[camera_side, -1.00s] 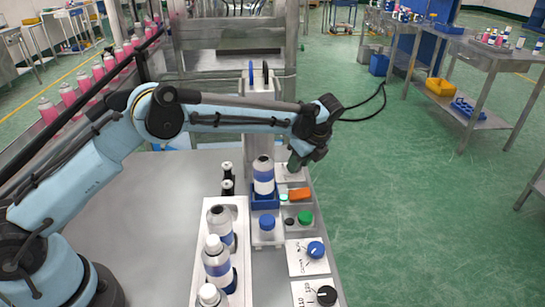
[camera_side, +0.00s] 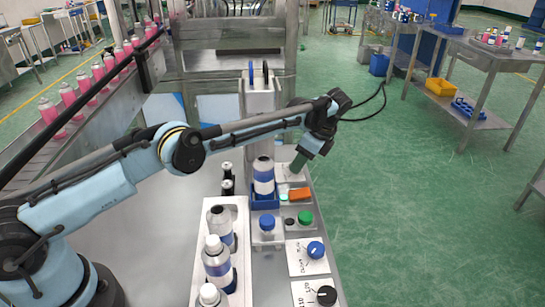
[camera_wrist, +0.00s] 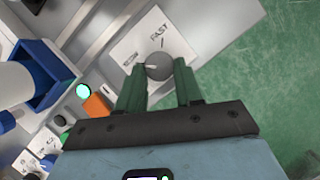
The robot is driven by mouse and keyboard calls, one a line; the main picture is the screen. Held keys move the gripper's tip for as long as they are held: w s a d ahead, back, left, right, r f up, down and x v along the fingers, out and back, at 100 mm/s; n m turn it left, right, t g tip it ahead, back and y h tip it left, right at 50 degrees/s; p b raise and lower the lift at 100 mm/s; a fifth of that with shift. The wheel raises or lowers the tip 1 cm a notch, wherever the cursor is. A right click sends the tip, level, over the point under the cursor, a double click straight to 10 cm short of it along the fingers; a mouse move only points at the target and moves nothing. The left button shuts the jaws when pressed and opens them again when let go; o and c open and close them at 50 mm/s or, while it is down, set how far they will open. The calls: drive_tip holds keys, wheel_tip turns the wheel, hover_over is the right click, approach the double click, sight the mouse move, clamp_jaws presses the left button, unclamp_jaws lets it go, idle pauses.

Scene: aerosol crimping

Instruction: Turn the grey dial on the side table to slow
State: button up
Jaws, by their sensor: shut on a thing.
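The grey dial (camera_wrist: 158,66) sits on a white plate (camera_wrist: 180,45) marked SLOW and FAST in the wrist view. The white line on the dial points left, toward the SLOW mark. My gripper (camera_wrist: 158,80) has its two green fingers on either side of the dial, shut on it. In the side view my gripper (camera_side: 296,168) reaches down at a tilt to the far end of the side table (camera_side: 320,222). The dial is hidden behind the fingers there.
A blue holder with a bottle (camera_side: 264,175), an orange block (camera_side: 299,194) and a green knob (camera_side: 305,217) stand near my gripper. Blue (camera_side: 315,249) and black (camera_side: 326,295) dials lie nearer. Open floor is on the right.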

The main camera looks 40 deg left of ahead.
drive_tip(key=o, duration=1)
drive_tip(key=shift+o, duration=0.2)
wheel_tip(320, 180, up, 4)
drive_tip(key=shift+f, duration=0.1)
drive_tip(key=shift+s+d+r, duration=0.15)
drive_tip(key=shift+d+r, duration=0.05)
drive_tip(key=shift+r, duration=0.1)
drive_tip(key=s+d+r, duration=0.6)
drive_tip(key=s+d, duration=0.1)
drive_tip(key=d, duration=0.2)
drive_tip(key=shift+r, duration=0.3)
drive_tip(key=shift+a, duration=0.15)
